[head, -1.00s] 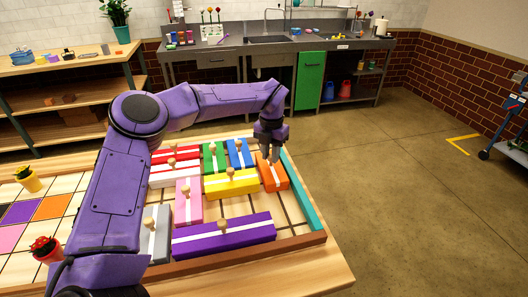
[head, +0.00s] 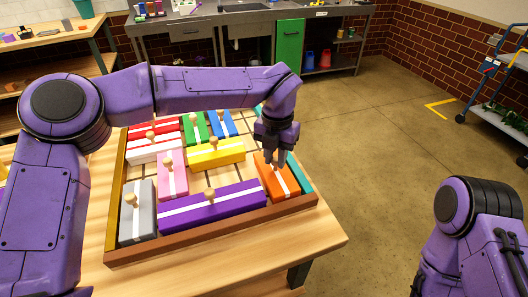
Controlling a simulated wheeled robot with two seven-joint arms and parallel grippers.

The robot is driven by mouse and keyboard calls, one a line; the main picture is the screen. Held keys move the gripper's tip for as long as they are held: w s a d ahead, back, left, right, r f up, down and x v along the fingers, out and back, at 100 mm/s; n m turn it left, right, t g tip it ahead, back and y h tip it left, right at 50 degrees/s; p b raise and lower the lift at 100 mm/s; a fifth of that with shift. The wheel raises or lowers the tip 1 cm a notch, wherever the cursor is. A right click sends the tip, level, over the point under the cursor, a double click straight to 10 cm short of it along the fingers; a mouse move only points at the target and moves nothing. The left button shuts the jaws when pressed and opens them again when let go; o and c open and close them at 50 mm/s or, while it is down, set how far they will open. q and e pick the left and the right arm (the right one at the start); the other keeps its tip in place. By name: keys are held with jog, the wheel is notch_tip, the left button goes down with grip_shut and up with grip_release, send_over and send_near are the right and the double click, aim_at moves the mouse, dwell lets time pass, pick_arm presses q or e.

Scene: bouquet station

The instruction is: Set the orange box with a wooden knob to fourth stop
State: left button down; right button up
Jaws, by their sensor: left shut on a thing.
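The orange box (head: 284,185) with a white stripe lies in the front right corner of the sliding-block tray, close to the brown front wall (head: 225,229) and the teal right wall (head: 299,172). My left gripper (head: 275,161) points down over the far part of the box and is shut on its knob. The fingers mostly hide the knob. The purple box (head: 235,207) lies directly left of the orange box, and the yellow box (head: 228,153) lies up and left of it. My right arm shows at the lower right, but its gripper is out of view.
Gray (head: 145,225), pink (head: 179,184), white (head: 141,152), red (head: 165,128), green (head: 187,133) and blue (head: 232,130) boxes also sit in the tray. A green cabinet (head: 289,47) stands behind.

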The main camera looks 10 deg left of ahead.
pick_arm(q)
jog(key=shift+s+d+f, duration=0.1)
jog(key=shift+s+f, duration=0.1)
jog(key=shift+f, duration=0.1)
jog(key=c, duration=1.2)
grip_release()
jog(key=o, duration=0.3)
jog(key=shift+d, duration=0.1)
jog(key=shift+w+d, duration=0.1)
jog(key=shift+w, duration=0.05)
jog(key=shift+a+r, duration=0.2)
jog(key=shift+r, duration=0.25)
notch_tip(320, 180, up, 10)
jog(key=shift+d, duration=0.2)
jog(key=shift+f, duration=0.2)
